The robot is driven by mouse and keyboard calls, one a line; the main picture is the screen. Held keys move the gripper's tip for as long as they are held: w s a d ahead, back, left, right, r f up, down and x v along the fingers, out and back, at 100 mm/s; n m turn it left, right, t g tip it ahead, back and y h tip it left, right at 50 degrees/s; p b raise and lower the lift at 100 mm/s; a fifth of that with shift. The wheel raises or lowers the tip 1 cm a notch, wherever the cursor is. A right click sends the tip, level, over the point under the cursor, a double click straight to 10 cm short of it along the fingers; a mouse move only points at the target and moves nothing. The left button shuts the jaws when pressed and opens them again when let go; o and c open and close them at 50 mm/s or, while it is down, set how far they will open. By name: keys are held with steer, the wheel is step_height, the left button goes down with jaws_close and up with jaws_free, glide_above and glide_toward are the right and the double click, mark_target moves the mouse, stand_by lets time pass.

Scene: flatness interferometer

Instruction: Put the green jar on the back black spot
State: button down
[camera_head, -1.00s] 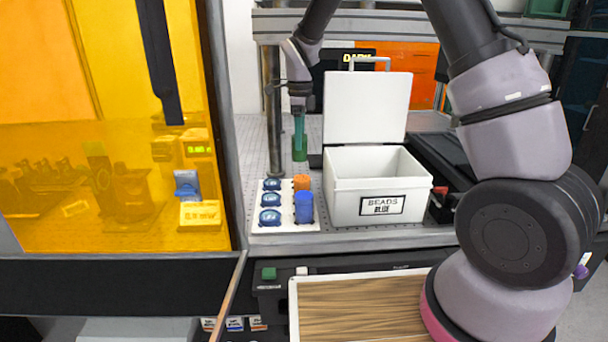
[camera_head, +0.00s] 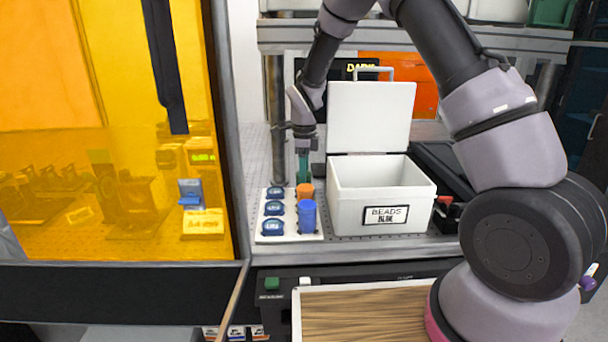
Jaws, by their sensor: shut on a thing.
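My gripper (camera_head: 303,158) points down behind the back end of the white tray (camera_head: 289,237). It is shut on the green jar (camera_head: 304,176), which looks upright. The jar's lower part is hidden behind the orange jar (camera_head: 305,191), so I cannot tell whether it touches anything. The orange jar and a blue jar (camera_head: 308,214) stand in the tray's right column. Several round dark-blue pieces with pale lettering (camera_head: 275,209) fill its left column. I cannot make out the back black spot.
An open white box labelled BEADS BLUE (camera_head: 350,207) stands close to the right of the tray, its lid raised. An orange see-through panel (camera_head: 100,80) with a dark frame is on the left. A wood-bottomed tray (camera_head: 365,318) lies in front, lower down.

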steer(key=shift+c, duration=1)
jaws_free()
step_height(320, 180, up, 12)
steer(key=shift+r, duration=0.15)
